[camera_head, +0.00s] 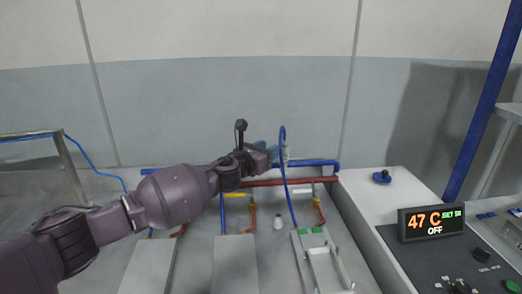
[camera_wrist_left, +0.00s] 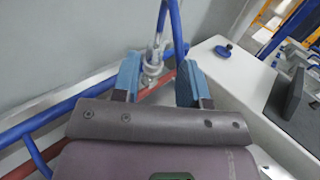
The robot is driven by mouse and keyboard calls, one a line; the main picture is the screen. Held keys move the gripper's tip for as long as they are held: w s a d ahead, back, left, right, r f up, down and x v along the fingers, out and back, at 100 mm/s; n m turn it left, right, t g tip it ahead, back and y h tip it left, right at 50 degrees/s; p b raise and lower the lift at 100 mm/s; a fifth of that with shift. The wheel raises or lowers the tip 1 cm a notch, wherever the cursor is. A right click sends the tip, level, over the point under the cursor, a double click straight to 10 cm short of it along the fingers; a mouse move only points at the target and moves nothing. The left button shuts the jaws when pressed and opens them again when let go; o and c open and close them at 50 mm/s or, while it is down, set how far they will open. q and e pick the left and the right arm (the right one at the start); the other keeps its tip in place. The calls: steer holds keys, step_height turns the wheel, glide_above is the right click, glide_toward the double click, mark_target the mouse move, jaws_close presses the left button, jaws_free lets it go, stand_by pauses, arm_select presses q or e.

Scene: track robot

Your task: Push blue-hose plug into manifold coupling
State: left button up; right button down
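The blue hose (camera_head: 282,140) rises from the middle plates, arcs over and comes down to a pale metal plug and coupling (camera_head: 286,156) at the blue manifold pipe (camera_head: 318,162). In the left wrist view the hose (camera_wrist_left: 162,20) runs down to the silvery metal fitting (camera_wrist_left: 152,66), where plug and coupling cannot be told apart or their seating judged. My left gripper (camera_head: 271,150) is just left of it. Its blue fingers (camera_wrist_left: 160,80) are apart, with the fitting showing between them and a little beyond; no contact is visible. My right gripper is out of view.
A red pipe (camera_head: 262,183) runs below the blue one. Light plates (camera_head: 235,262) and a white frame (camera_head: 326,268) stand in front. A display (camera_head: 431,222) reads 47 C, OFF. A blue knob (camera_head: 381,176) sits on the right ledge. A grey wall is behind.

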arm_select(q)
steer(key=v, duration=0.2)
steer(key=shift+s+a, duration=0.2)
steer(key=shift+s, duration=0.1)
